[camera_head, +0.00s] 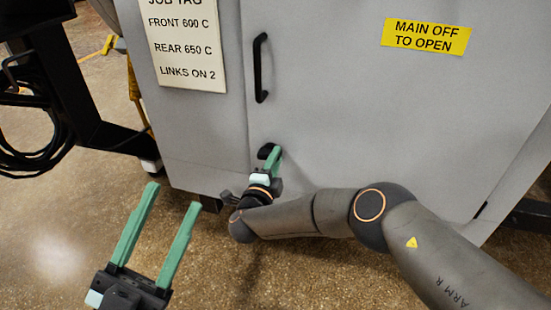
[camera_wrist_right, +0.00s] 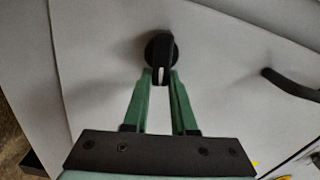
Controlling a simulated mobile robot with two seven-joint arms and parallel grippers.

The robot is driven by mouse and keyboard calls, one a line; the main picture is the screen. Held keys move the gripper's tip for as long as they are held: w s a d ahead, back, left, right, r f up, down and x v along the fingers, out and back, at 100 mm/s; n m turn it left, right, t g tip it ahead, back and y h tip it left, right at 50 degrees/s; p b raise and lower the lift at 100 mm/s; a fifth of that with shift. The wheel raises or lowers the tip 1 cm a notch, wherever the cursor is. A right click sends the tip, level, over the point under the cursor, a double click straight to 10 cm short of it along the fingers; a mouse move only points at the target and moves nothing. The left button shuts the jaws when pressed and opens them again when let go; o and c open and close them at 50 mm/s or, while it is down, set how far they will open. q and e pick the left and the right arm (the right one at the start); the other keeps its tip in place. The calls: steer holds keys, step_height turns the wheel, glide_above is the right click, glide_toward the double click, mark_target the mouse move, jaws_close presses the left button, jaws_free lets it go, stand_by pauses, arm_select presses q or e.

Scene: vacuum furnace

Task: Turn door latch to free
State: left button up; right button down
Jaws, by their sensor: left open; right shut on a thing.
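The door latch (camera_wrist_right: 161,52) is a black knob with a white mark, on the grey cabinet door. In the head view the latch (camera_head: 266,151) shows low on the door near its left edge, partly hidden by my right gripper. My right gripper (camera_head: 275,158) is shut on the latch; in the right wrist view its green fingertips (camera_wrist_right: 161,76) lie on either side of the knob's lower end. My left gripper (camera_head: 172,194) is open and empty, over the floor at the lower left.
A black door handle (camera_head: 261,68) stands out above the latch. A job tag (camera_head: 186,45) and a yellow sign (camera_head: 426,36) are on the grey cabinet. A black frame with cables (camera_head: 30,130) stands at the left. The floor at the lower left is clear.

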steer(key=shift+a, duration=0.1)
stand_by(0.3)
steer(key=c, duration=0.7)
jaws_free()
steer(key=p+v, duration=0.4)
steer(key=v, duration=0.8)
steer(key=shift+s, duration=0.3)
